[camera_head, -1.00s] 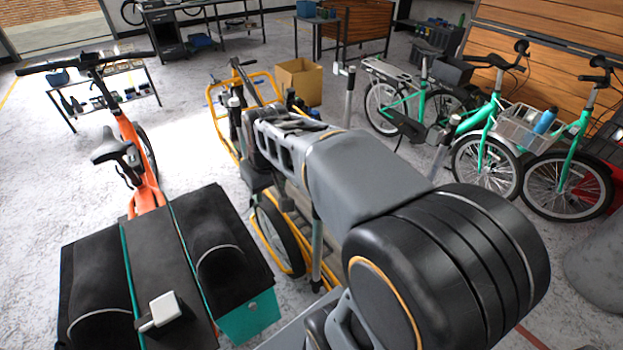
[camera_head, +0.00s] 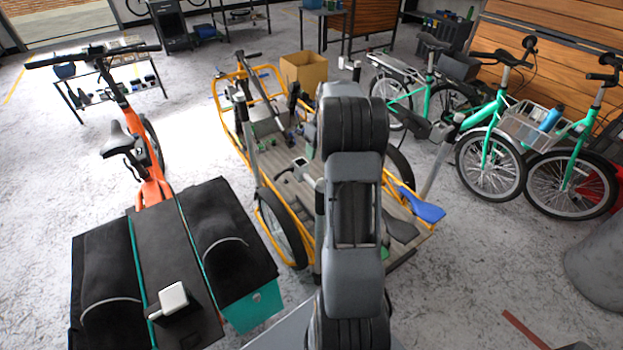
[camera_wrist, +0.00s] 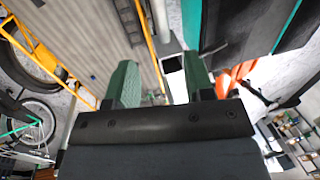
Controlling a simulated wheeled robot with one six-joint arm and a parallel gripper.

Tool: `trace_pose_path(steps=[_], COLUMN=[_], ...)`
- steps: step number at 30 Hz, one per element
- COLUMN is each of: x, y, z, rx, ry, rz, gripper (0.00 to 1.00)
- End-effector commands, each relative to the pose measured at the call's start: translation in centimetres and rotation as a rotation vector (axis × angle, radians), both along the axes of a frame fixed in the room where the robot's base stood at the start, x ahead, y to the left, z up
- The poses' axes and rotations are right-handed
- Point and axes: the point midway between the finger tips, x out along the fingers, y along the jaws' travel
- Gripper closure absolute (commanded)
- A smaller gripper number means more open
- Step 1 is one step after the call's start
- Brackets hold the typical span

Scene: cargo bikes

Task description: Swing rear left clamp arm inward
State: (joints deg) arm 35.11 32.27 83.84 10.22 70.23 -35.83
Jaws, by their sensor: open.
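Upright grey clamp posts stand around a yellow-framed cargo bike (camera_head: 262,195). One post with a dark head (camera_head: 248,140) is at its left. A pale-headed post (camera_head: 350,85) stands behind it, and a post at its right (camera_head: 437,160) leans outward. Another grey post (camera_head: 318,215) rises close to the left of my arm. I cannot tell which one is the rear left clamp arm. In the wrist view my gripper (camera_wrist: 162,86) is open and empty, its green fingers apart. A pale-and-black clamp head (camera_wrist: 173,68) shows between and beyond the fingertips; contact is not visible. My arm hides the gripper in the head view.
A black and teal cargo box (camera_head: 255,305) is at the lower left, with an orange bike (camera_head: 150,190) behind it. Green bikes (camera_head: 490,150) stand at the right. A cardboard box (camera_head: 303,70) is behind the cargo bike. Floor at the lower right is mostly clear.

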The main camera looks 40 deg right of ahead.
Motion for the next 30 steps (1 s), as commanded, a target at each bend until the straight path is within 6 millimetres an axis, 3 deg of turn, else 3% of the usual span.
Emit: trace_pose_path(steps=[9,15,21,30], x=[0.0,0.0,0.1,0.1], y=[1.4,1.9,2.2,2.3], z=[-6.0,-9.0,-10.7,-11.2], rx=[0.002,0.001,0.0,-0.001], ry=[0.004,0.003,0.001,0.0], rz=[0.002,0.001,0.0,0.0], gripper=[0.52,0.52,0.52,0.52])
